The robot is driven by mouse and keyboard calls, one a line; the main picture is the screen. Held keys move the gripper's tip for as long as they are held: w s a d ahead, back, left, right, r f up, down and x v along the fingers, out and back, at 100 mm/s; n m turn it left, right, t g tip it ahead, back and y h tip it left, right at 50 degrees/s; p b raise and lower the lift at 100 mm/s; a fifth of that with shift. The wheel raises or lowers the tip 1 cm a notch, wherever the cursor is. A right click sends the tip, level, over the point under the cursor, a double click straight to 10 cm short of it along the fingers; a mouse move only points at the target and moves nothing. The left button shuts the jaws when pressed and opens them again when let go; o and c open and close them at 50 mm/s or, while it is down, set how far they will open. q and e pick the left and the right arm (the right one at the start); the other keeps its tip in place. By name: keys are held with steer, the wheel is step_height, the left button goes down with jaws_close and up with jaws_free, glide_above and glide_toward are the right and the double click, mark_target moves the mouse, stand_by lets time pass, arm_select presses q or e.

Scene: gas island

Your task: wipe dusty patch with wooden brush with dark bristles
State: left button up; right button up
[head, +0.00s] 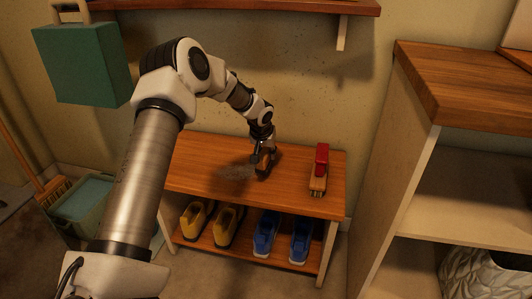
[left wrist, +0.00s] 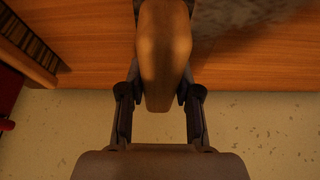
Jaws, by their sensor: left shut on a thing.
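My left gripper (head: 264,157) is shut on the wooden brush (head: 263,169), low over the bench top. In the left wrist view the brush's brown wooden body (left wrist: 164,50) sits between the two fingers (left wrist: 160,95). Its bristles are hidden, so I cannot tell whether they touch the wood. The dusty patch (head: 235,172) is a grey smear on the bench top, just left of the brush. In the left wrist view the patch (left wrist: 240,18) lies at the upper right, partly behind the brush. My right gripper is not in view.
A red-handled brush (head: 321,160) lies on the right of the bench (head: 200,158). Yellow shoes (head: 228,225) and blue shoes (head: 266,234) stand on the shelf below. A wooden-topped cabinet (head: 470,90) stands at right; a wall shelf (head: 240,6) hangs above.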

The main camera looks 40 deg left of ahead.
arm_select(q)
steer(key=shift+f, duration=0.95)
